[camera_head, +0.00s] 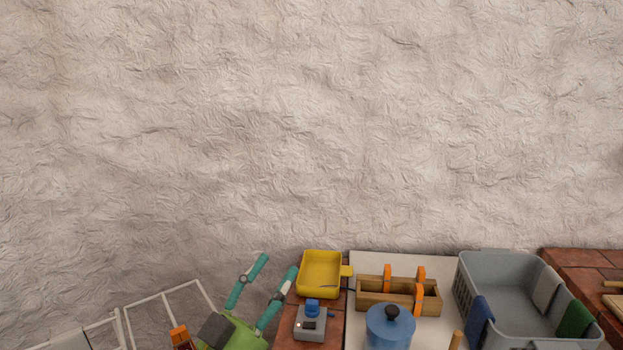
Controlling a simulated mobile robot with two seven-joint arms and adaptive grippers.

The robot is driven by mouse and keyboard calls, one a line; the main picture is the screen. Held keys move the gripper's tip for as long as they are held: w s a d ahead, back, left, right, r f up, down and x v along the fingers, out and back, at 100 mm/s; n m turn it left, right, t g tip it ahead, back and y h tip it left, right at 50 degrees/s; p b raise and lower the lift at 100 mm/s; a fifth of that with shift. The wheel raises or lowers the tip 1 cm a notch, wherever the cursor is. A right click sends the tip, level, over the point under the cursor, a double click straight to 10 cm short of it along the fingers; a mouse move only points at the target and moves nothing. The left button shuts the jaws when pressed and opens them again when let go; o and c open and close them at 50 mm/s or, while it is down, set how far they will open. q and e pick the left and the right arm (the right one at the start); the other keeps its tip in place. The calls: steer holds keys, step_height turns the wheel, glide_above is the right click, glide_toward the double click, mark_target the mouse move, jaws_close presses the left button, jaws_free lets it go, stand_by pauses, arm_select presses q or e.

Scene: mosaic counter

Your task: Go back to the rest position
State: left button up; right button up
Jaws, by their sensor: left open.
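My left gripper (279,263) shows at the bottom of the head view, left of the middle. It has a green body and two teal fingers, which are spread apart with nothing visible between them. It points up and to the right, beside the left edge of the tiled counter (285,338). The lower part of its body is cut off by the frame. My right gripper is not in view.
Near the gripper are a yellow pan (320,272) and a small grey device with a blue top (311,325). Further right are a wooden box (372,298), a blue lidded pot (389,328) and a grey basket (497,270) with cloths. A white wire rack (166,296) is left.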

arm_select(q)
steer(key=s+a+f+n+g+y, duration=0.25)
steer(key=a+f+n+y, duration=0.3)
steer(key=f, duration=0.55)
steer(key=s+a+f+n+g+y, duration=0.2)
steer(key=a+f+n+g+y, duration=0.4)
steer(key=f, duration=0.5)
steer(key=s+a+f+g+y, duration=0.1)
steer(key=s+f+g, duration=0.3)
steer(key=s+f, duration=0.45)
steer(key=s+a+f+g, duration=0.1)
steer(key=s+f+g, duration=0.35)
steer(key=s, duration=0.75)
step_height(320, 180, down, 24)
steer(key=s+m, duration=0.1)
steer(key=s, duration=0.1)
steer(key=s+a+f+g, duration=0.1)
steer(key=s+a+f, duration=0.2)
steer(key=s+f, duration=1)
steer(key=shift+s+g, duration=0.3)
steer(key=shift+s, duration=0.7)
